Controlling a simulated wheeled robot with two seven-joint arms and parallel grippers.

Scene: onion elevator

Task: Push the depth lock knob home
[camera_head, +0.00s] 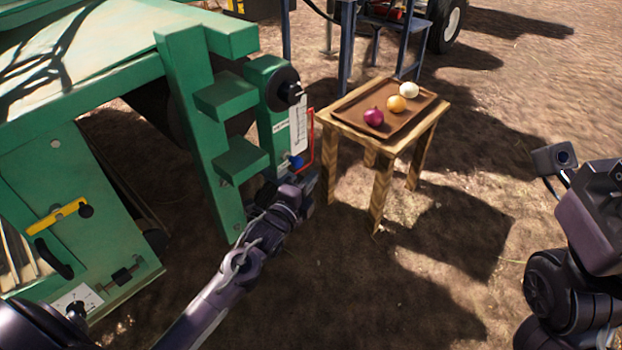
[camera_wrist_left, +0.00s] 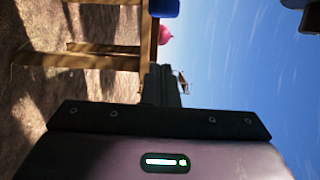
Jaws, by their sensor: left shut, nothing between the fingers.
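The blue knob (camera_head: 296,162), which I take to be the depth lock knob, sits low on the green upright post beside the white scale. A blue piece (camera_wrist_left: 164,7), probably the same knob, is cut off by the top edge of the left wrist view. My left gripper (camera_head: 307,183) is just below the knob in the head view. Its fingers (camera_wrist_left: 163,84) are shut and empty, apart from the blue piece in the wrist view. I cannot tell how far in the knob sits. My right arm's end (camera_head: 598,200) is at the right edge; its fingers cannot be made out.
A black round knob (camera_head: 284,90) tops the post (camera_head: 270,130), and a red bracket (camera_head: 311,143) stands beside it. The wooden table (camera_head: 384,192) close to the right holds a brown tray (camera_head: 424,99) with three onions. Open ground lies in front of the table.

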